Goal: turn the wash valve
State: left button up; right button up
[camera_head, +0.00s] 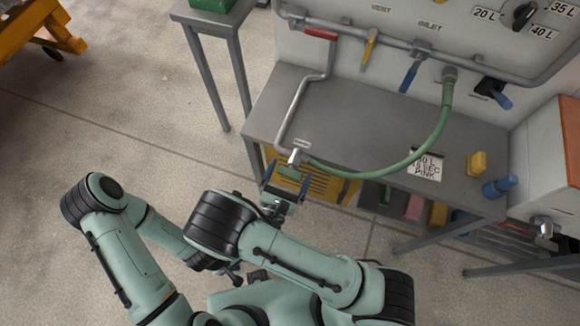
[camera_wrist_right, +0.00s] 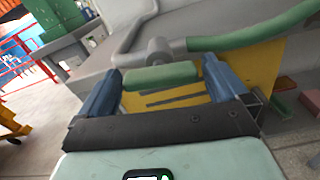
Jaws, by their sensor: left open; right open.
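The wash valve (camera_head: 296,157) is a grey metal fitting at the lower end of a bent pipe, by a small label at the bench's front edge; it also shows in the right wrist view (camera_wrist_right: 160,50). Its green bar-shaped handle (camera_wrist_right: 160,76) lies between the blue fingers of my right gripper (camera_wrist_right: 160,88). The right gripper (camera_head: 287,177) is open around the handle, with gaps at the sides. My left gripper (camera_head: 243,275) is low in the head view, mostly hidden behind my right arm.
A green hose (camera_head: 425,145) runs from the valve across the grey bench (camera_head: 350,120) to the wall panel. Yellow (camera_head: 370,48) and blue (camera_head: 410,76) levers hang on the panel's pipe. A yellow block (camera_head: 477,163) stands on the bench's right. Open floor lies left.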

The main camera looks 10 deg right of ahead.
jog(key=shift+s, duration=0.1)
jog(key=shift+c, duration=0.9)
jog(key=c, duration=0.7)
jog(key=shift+n+p, duration=0.45)
jog(key=shift+n, duration=0.25)
jog(key=shift+c, duration=0.2)
jog(key=o, duration=0.9)
jog(key=shift+s+a, duration=0.1)
